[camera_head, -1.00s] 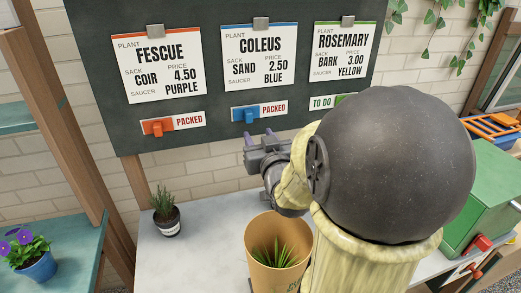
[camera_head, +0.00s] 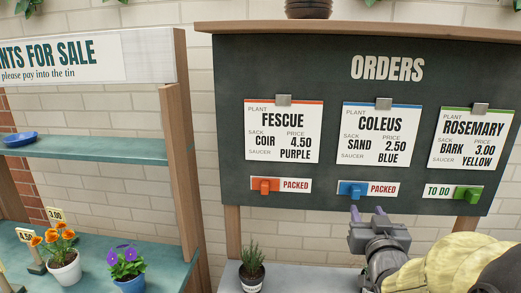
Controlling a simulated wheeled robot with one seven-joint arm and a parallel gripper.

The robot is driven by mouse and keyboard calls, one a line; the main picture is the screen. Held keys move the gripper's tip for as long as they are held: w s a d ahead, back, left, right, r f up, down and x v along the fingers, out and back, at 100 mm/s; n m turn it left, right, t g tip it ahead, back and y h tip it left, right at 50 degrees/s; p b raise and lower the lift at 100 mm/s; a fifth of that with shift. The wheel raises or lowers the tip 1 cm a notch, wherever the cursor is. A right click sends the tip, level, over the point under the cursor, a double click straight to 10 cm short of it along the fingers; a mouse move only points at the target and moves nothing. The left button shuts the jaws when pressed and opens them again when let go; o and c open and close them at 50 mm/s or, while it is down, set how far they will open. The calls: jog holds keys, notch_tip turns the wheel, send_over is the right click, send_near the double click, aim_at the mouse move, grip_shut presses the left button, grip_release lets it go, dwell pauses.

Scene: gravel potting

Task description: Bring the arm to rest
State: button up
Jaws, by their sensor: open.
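My gripper (camera_head: 367,212) is open and empty, its two purple fingers pointing up just under the blue slider (camera_head: 353,189) of the coleus card. A small gap shows between them in the picture; the distance in depth is hard to tell. My pale yellow arm reaches in from the lower right. The orders board (camera_head: 390,68) carries three cards. The fescue's orange slider (camera_head: 265,186) and the coleus slider sit left, beside "PACKED". The rosemary's green slider (camera_head: 468,194) sits right, beside "TO DO".
Below the board, a small potted rosemary-like plant (camera_head: 252,268) stands on the grey bench (camera_head: 228,279). At left, a teal sale stand (camera_head: 140,148) holds a blue saucer (camera_head: 20,138), orange flowers (camera_head: 60,245) and a violet plant (camera_head: 127,265). Its wooden post (camera_head: 182,180) stands near the board.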

notch_tip(320, 180, up, 8)
jog(key=p, duration=0.7)
jog(key=shift+r, duration=0.15)
